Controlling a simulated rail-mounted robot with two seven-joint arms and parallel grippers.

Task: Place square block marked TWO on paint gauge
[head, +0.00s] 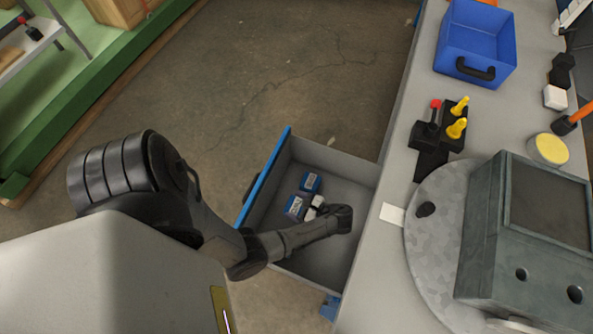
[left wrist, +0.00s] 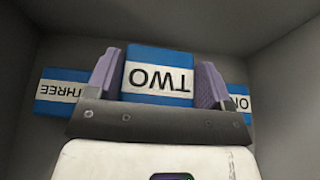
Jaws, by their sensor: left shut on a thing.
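My left gripper (left wrist: 158,72) is shut on the square block marked TWO (left wrist: 160,82), which is blue with a white label band. The purple fingers stand on either side of it, and the label reads upside down in the left wrist view. In the head view my left gripper (head: 315,208) is down inside the open drawer, among small blue-and-white blocks; I cannot tell there which block it holds. I cannot pick out the paint gauge with certainty; a small white card (head: 392,214) lies on the bench edge. My right gripper is not in view.
The block marked THREE (left wrist: 58,92) and a partly hidden block (left wrist: 239,103) flank the held one. The grey walls of the drawer (head: 333,157) surround the gripper. On the bench are a blue bin (head: 475,30), a round grey plate (head: 432,250) and a grey machine housing (head: 480,235).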

